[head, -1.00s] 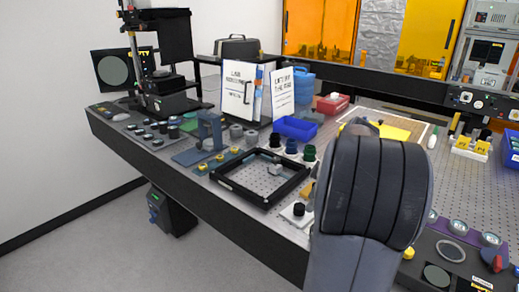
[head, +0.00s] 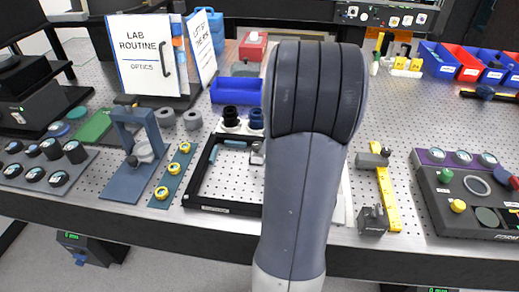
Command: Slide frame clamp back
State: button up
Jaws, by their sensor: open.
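A black square frame (head: 224,207) lies flat on the perforated optics table, and my arm hides its right part. A small grey clamp-like block (head: 257,153) shows at the arm's left edge, at the frame; my arm partly covers it, and I cannot tell exactly how it sits. A thin teal strip lies inside the frame's left side. My gripper is hidden behind my own arm, so its place relative to the clamp does not show.
A yellow ruler (head: 390,200) with grey blocks lies right of my arm. A blue stand (head: 126,184) and a strip with yellow knobs (head: 172,176) stand left of the frame. A blue bin (head: 237,91) is behind. A black control panel (head: 450,213) is at right.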

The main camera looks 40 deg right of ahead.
aim_at(257, 156)
jog(key=shift+x, duration=2.75)
jog(key=shift+c, duration=0.5)
